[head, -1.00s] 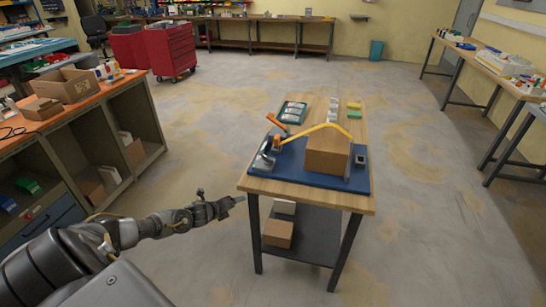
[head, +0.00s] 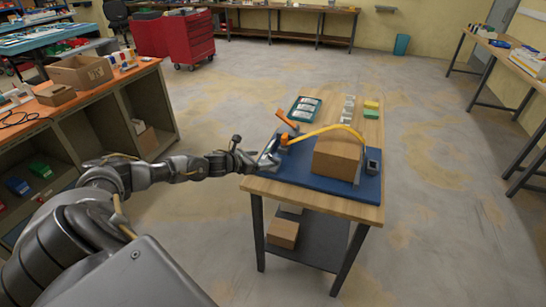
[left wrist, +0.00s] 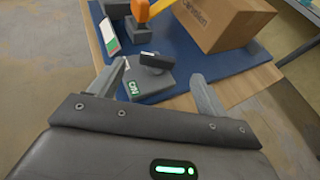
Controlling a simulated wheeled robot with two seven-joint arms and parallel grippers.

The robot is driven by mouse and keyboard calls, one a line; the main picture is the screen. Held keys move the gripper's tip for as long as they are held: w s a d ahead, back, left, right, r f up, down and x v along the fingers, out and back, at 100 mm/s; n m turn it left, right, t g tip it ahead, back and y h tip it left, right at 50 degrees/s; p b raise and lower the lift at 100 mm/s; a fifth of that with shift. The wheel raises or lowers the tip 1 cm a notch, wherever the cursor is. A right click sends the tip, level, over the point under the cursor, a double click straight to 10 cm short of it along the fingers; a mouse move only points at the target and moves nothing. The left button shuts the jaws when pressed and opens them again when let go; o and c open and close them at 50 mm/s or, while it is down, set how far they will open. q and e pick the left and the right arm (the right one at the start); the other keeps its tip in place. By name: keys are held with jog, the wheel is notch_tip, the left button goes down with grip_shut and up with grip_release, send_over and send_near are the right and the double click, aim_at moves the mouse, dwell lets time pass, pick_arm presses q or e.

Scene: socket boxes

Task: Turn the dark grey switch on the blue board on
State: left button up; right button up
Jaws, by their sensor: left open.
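The blue board (head: 314,180) lies on the wooden table; it also shows in the left wrist view (left wrist: 183,76). The dark grey switch (left wrist: 150,82) sits at the board's near left part, with a green ON label and a dark rocker or knob on top. My left gripper (left wrist: 160,70) is open, its two fingers on either side of the switch in the picture, and nothing is held. Contact with the switch cannot be told. In the head view my left gripper (head: 256,161) is at the board's left edge and partly hides the switch. My right gripper is out of view.
A cardboard box (head: 337,159) stands on the board, with a yellow cable (head: 325,130) arching over it. An orange lever (head: 287,119) rises behind the switch. A grey socket (head: 373,158) is at the board's right. Small trays and blocks lie farther back.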

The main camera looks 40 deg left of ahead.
aim_at(273, 158)
pick_arm(q)
jog(key=x, duration=0.6)
jog(key=shift+a+p, duration=0.15)
jog(key=shift+p, duration=0.2)
jog(key=shift+x, duration=0.9)
jog(key=shift+f, duration=0.1)
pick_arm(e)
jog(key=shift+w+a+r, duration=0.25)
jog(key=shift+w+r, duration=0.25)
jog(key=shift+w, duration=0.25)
pick_arm(q)
jog(key=shift+c, duration=0.5)
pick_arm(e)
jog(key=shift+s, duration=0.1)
pick_arm(q)
jog(key=c, duration=0.9)
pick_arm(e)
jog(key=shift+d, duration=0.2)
